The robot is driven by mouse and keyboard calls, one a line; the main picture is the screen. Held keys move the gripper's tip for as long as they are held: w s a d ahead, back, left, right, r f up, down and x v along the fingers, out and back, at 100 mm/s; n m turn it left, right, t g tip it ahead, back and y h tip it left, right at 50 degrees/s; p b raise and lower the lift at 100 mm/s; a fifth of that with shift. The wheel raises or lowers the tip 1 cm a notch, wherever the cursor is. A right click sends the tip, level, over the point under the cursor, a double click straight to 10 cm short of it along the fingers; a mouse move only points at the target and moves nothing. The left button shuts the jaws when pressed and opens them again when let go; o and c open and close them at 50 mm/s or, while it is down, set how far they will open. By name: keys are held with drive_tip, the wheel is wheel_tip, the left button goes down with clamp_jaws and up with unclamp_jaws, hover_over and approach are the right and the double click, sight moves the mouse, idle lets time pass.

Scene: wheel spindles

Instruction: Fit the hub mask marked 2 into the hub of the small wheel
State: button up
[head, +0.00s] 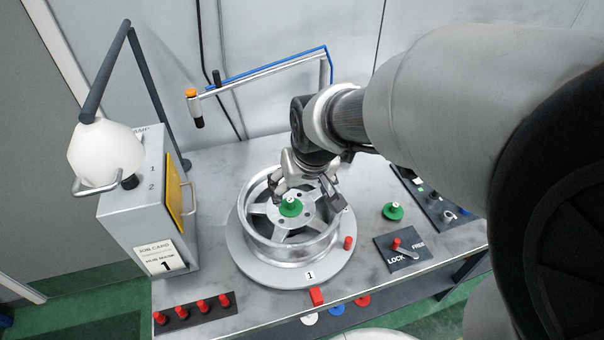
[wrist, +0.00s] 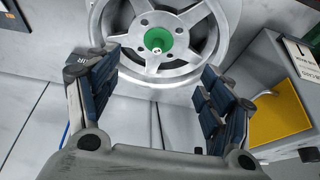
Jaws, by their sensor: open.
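A silver spoked wheel (head: 291,248) lies flat on a round grey base with a label 1. A green hub mask (head: 291,208) with a pale knob sits at its hub; its mark is too small to read. In the wrist view the wheel (wrist: 208,38) is at the top, with the green mask (wrist: 158,39) at its centre. A second green mask (head: 393,212) lies on the bench to the right. My gripper (head: 306,194) is over the wheel, its fingers spread around the space above the hub. In the wrist view the gripper (wrist: 160,76) is open and empty.
A grey cabinet (head: 128,205) with a yellow door and a job card showing 1 stands left. A red-handled LOCK/FREE lever (head: 402,250) is right of the wheel. Several red pegs (head: 202,306) line the front left. A blue-silver swing arm (head: 265,70) hangs behind.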

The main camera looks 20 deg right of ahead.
drive_tip(key=s+r, duration=0.3)
drive_tip(key=s, duration=0.6)
drive_tip(key=s+r, duration=0.3)
drive_tip(key=s, duration=0.7)
